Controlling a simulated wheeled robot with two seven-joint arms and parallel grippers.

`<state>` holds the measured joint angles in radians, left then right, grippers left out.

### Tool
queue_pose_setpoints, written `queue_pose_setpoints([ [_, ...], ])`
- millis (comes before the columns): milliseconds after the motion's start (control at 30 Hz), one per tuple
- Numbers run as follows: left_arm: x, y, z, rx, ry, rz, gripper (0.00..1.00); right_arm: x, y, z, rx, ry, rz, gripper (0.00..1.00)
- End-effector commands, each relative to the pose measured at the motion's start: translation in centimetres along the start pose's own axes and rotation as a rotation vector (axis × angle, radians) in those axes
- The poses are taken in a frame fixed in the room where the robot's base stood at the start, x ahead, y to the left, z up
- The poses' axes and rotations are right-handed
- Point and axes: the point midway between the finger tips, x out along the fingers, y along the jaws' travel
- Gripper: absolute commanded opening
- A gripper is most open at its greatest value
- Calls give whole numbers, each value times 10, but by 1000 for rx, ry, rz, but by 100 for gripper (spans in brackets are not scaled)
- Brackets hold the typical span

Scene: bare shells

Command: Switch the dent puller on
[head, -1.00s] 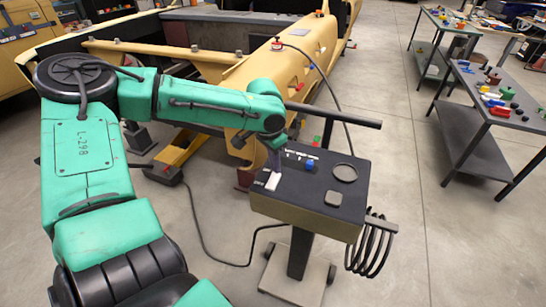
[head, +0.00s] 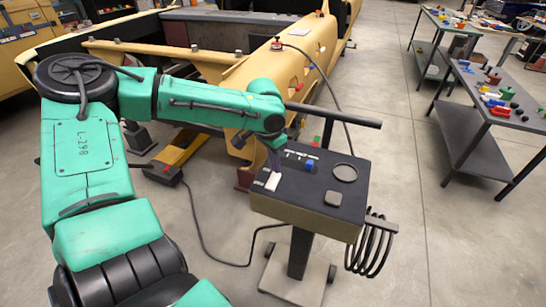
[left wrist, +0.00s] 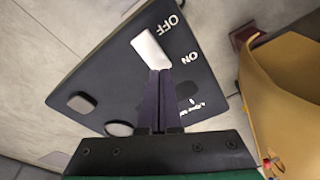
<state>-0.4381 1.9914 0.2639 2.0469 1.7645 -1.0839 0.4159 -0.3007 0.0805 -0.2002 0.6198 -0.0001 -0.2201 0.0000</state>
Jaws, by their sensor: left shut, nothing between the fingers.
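The dent puller (head: 300,212) is a box with a black sloping top on a wheeled stand. Its white switch (head: 271,182) is near the panel's left edge. In the left wrist view the switch (left wrist: 148,48) lies beside the printed words OFF and ON. My left gripper (head: 275,170) is shut and empty, pointing down at the panel. In the left wrist view its fingertips (left wrist: 159,71) are at the lower end of the switch, on the ON side, and cover that end. I cannot tell whether they press it. My right gripper is out of view.
The panel also has a blue knob (head: 310,164), a round dial (head: 345,173) and a grey square pad (head: 333,199). A black handle bar (head: 340,117) runs behind it. Coiled cable (head: 372,247) hangs at its right. A yellow car shell (head: 225,65) stands behind.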

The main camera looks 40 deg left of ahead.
Motion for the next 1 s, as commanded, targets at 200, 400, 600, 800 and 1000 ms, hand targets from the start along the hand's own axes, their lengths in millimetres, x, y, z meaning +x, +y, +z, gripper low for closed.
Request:
queue_pose_setpoints([
  [200, 0, 0, 0, 0, 0, 0, 0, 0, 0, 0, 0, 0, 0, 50],
  [400, 0, 0, 0, 0, 0, 0, 0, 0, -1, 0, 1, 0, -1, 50],
  [600, 3, 0, 0, 0, 0, 0, 0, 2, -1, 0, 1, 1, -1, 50],
  [800, 6, 0, 1, 0, -1, 0, 0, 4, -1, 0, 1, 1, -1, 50],
  [1000, 9, 0, 1, 0, -1, 0, 0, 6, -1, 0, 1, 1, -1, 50],
])
